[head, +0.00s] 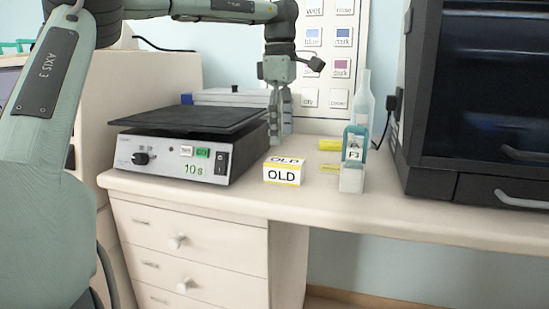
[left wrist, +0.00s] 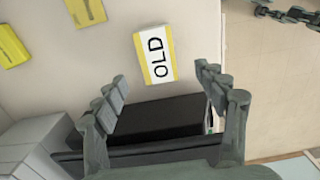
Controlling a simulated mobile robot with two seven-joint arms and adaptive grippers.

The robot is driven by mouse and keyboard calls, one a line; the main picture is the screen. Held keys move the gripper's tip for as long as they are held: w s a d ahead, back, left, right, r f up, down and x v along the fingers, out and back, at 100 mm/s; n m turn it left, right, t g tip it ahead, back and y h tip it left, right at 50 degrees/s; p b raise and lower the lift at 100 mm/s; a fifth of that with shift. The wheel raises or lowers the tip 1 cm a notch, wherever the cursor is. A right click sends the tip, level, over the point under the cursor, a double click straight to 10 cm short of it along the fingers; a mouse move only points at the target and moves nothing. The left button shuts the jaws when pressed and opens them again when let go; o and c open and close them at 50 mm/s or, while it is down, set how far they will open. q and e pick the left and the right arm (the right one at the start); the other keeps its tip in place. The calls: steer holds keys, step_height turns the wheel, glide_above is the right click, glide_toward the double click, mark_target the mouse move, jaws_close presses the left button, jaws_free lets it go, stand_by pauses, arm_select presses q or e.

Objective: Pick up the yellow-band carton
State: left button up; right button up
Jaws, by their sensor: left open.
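The yellow-band carton (head: 284,171) is a small white box marked OLD with yellow edges. It stands on the counter, right of the shaker, in the head view. In the left wrist view the carton (left wrist: 155,55) lies beyond the fingertips, a little above the gap between them. My left gripper (head: 280,125) points down above the counter, behind the carton in the head view. Its fingers are spread and empty, as the left wrist view (left wrist: 160,78) shows. The carton and the fingers are apart. My right gripper is not in view.
The shaker (head: 185,148) with a black platform stands left of the carton. To the right are a white holder with a teal piece (head: 352,178), a clear bottle (head: 364,98) and a yellow item (head: 330,144). A dark cabinet (head: 480,100) stands far right. The counter's front edge is close to the carton.

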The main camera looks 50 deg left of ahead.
mark_target(285, 160)
arm_select(q)
steer(key=shift+a+f, duration=0.15)
step_height(285, 160, down, 2)
steer(key=shift+f, duration=0.15)
steer(key=f, duration=0.5)
steer(key=shift+w+d, duration=0.3)
steer(key=shift+d, duration=0.05)
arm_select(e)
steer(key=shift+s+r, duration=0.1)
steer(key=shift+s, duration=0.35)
arm_select(q)
steer(key=c, duration=1.3)
steer(key=shift+o, duration=0.2)
